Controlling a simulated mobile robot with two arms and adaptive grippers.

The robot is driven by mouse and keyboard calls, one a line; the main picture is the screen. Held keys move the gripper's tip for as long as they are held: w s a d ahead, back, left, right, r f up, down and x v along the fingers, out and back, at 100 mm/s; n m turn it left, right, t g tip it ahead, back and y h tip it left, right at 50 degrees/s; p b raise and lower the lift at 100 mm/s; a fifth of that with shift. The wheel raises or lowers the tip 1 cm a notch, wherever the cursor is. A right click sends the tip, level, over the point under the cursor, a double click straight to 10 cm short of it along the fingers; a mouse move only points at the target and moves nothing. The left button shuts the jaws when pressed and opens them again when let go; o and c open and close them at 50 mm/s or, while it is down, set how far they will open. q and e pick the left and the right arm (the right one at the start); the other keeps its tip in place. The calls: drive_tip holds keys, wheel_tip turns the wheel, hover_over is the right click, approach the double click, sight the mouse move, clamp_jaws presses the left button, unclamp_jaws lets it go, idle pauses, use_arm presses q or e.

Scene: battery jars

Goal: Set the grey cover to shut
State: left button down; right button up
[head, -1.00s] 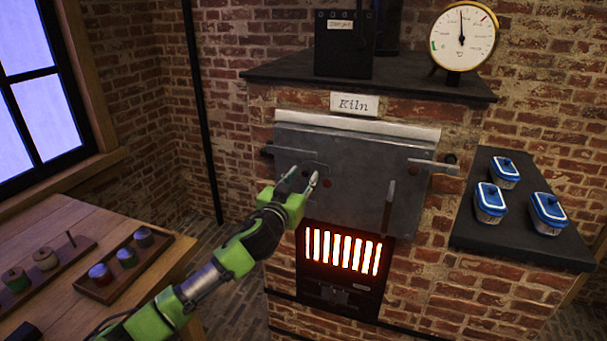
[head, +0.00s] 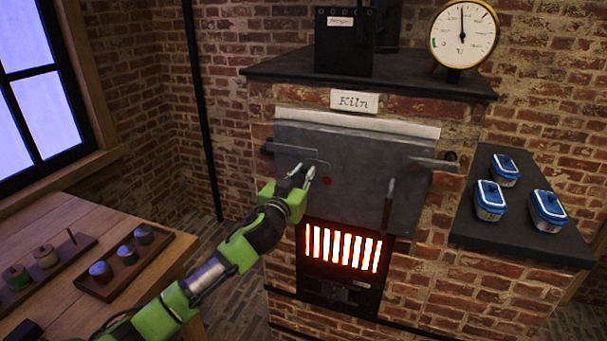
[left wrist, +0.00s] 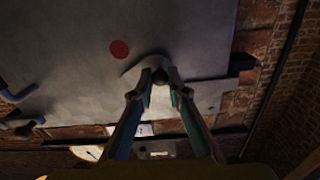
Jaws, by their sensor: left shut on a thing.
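The kiln's grey metal door (head: 355,165) fills the front of the brick kiln, above the glowing grate. A small rounded grey cover (left wrist: 147,66) lies on the door in the left wrist view, with a dark knob (left wrist: 160,76) at its edge. A red spot (left wrist: 120,49) shows beside the cover; a red spot also shows in the head view (head: 327,181). My left gripper (head: 303,172) is at the door's left half, its fingertips shut on the knob. The fingers hide the knob in the head view. My right gripper is not in view.
A dark upright handle (head: 388,205) stands out from the door, with a side latch (head: 433,163) at right. Bars glow in the grate (head: 342,250). Blue-lidded boxes (head: 548,210) stand on the right ledge. A wooden table (head: 150,280) with trays is at left.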

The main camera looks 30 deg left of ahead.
use_arm(q)
drive_tip(key=d+f+n, duration=0.1)
drive_tip(key=n, duration=0.2)
drive_tip(key=d+f+n+p, duration=0.1)
drive_tip(key=n, duration=0.3)
drive_tip(key=d+f+n, duration=0.1)
drive_tip(key=n, duration=0.2)
drive_tip(key=shift+w+f+n, duration=0.3)
drive_tip(key=shift+f+n, duration=0.05)
drive_tip(key=shift+n, duration=0.05)
drive_tip(key=shift+w+d+f+n+p, duration=0.1)
drive_tip(key=shift+d+n+p, duration=0.3)
drive_tip(key=shift+n, duration=0.45)
drive_tip(key=shift+w+d+f+n+p, duration=0.15)
drive_tip(key=shift+d+n+p, duration=0.1)
drive_tip(key=shift+n+p, duration=0.45)
drive_tip(key=shift+d+f+n+p, duration=0.1)
drive_tip(key=shift+d+n+p, duration=0.25)
drive_tip(key=shift+n, duration=0.6)
drive_tip(key=c, duration=1.9)
unclamp_jaws()
drive_tip(key=v, duration=1.2)
drive_tip(key=shift+d, duration=0.1)
